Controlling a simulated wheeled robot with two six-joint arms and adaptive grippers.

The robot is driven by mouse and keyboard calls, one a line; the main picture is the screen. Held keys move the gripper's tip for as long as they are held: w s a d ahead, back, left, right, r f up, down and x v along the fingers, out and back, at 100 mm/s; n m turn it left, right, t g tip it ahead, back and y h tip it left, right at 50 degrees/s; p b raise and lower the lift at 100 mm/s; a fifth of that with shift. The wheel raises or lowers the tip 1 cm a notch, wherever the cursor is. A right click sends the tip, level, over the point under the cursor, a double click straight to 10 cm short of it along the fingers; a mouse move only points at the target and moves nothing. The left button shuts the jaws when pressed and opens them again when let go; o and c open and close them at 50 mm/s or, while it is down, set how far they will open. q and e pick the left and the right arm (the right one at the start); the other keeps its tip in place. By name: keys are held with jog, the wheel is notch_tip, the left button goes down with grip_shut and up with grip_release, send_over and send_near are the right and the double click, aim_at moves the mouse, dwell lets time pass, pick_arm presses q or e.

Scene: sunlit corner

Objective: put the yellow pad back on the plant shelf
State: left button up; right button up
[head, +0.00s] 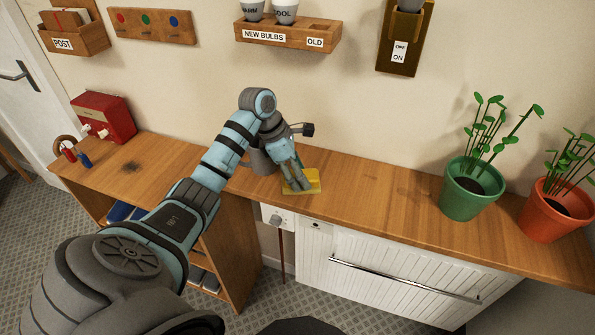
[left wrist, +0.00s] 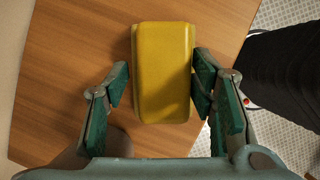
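The yellow pad (head: 316,183) lies on the wooden plant shelf (head: 375,190) near its front edge, left of the two potted plants. My left gripper (head: 297,187) is down over the pad, pointing at it. In the left wrist view the pad (left wrist: 163,70) sits between the two fingers of my left gripper (left wrist: 161,82). The fingers are spread on either side, the right one very close to the pad's side and a narrow gap showing at the left one. Whether either finger touches is hard to tell. My right gripper is out of view.
A grey can (head: 262,160) stands just behind my left gripper. A green pot (head: 470,197) and an orange-red pot (head: 553,215) hold plants to the right. A red box (head: 103,117) is at the far left. Shelf between pad and green pot is clear.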

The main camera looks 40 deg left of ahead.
pick_arm(q)
jog(key=p+v, duration=0.1)
jog(key=v, duration=1.1)
jog(key=shift+r, duration=0.25)
